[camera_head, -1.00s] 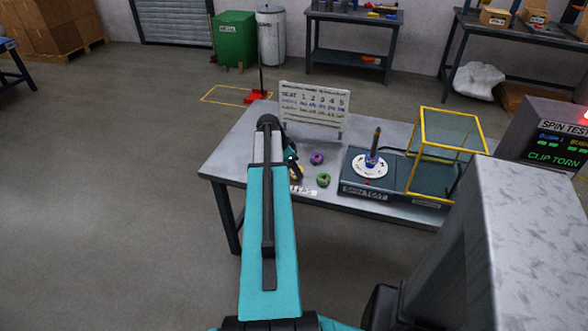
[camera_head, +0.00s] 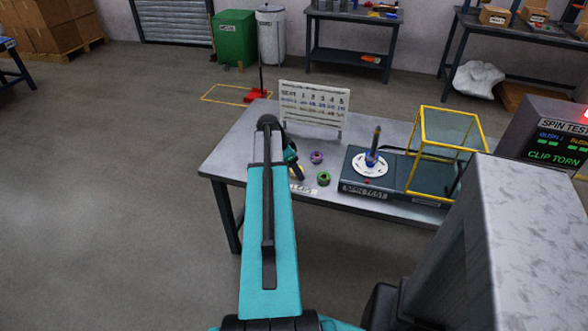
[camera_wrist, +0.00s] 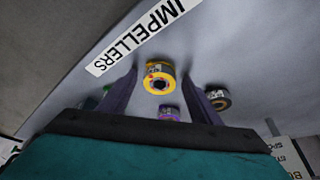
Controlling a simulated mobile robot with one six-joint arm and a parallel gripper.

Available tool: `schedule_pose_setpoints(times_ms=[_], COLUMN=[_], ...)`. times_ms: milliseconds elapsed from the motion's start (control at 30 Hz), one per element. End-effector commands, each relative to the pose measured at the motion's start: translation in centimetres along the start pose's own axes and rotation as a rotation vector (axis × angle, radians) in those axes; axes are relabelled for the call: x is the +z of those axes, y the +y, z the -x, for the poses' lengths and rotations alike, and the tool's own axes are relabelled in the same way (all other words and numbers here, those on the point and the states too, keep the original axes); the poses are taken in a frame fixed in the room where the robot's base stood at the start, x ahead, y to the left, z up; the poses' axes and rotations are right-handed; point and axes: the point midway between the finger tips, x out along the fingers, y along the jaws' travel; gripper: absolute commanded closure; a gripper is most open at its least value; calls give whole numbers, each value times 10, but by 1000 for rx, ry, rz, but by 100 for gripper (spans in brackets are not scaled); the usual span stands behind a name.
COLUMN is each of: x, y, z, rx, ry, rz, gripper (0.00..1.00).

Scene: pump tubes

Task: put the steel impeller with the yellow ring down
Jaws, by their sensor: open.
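The steel impeller with the yellow ring (camera_wrist: 160,77) sits on the grey table by the white IMPELLERS label (camera_wrist: 140,38) in the wrist view. My gripper (camera_wrist: 163,86) is open, with one dark finger to each side of this impeller in the picture. Gaps show between the fingers and the ring, and nothing is held.
A purple-ringed impeller (camera_head: 317,157) and a green-ringed impeller (camera_head: 323,178) stand close by. A dark-ringed one (camera_wrist: 217,98) is near my right finger in the wrist view. The spin test unit (camera_head: 372,182) and yellow-framed guard (camera_head: 447,150) are to the right. A seat chart board (camera_head: 314,106) stands behind.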

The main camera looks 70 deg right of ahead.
Motion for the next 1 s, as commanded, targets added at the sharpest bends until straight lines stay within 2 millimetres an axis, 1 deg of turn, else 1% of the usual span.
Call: schedule_pose_setpoints(times_ms=[167, 267, 900, 1000], x=[-1, -1, 0, 0], y=[0, 0, 0, 0], z=[8, 16, 97, 107], rx=[-1, -2, -3, -2], ry=[1, 1, 1, 1], rz=[0, 0, 1, 1], gripper=[42, 42, 42, 42])
